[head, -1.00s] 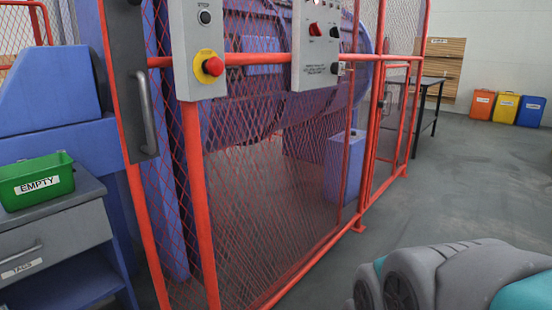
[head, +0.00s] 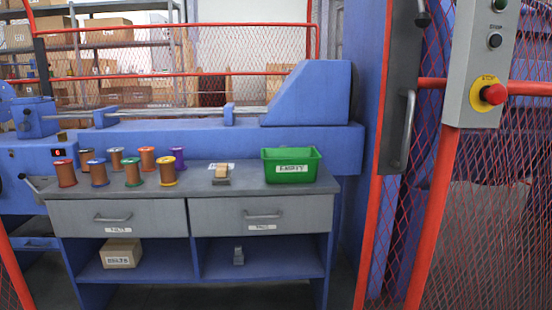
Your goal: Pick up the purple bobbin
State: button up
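The purple bobbin (head: 179,158) stands upright on the grey top of the workbench (head: 226,186), at the back right of a group of bobbins. It is partly hidden by the bobbin with yellow flanges (head: 167,172) in front of it. Only its upper and right parts show. My gripper is not in the head view.
Several other bobbins, such as the green-flanged one (head: 132,173), crowd to its left. An orange fence post (head: 374,200) with a mesh panel rises at right.

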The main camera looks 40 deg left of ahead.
aim_at(178, 151)
jog(key=u, duration=1.9)
jog(key=i+j+z, duration=0.1)
jog(key=z, duration=0.3)
jog(key=i+j+z, duration=0.2)
jog(key=z, duration=0.25)
jog(key=i+j+z, duration=0.1)
jog(key=z, duration=0.3)
jog(key=k+j, duration=0.05)
jog(key=j, duration=0.05)
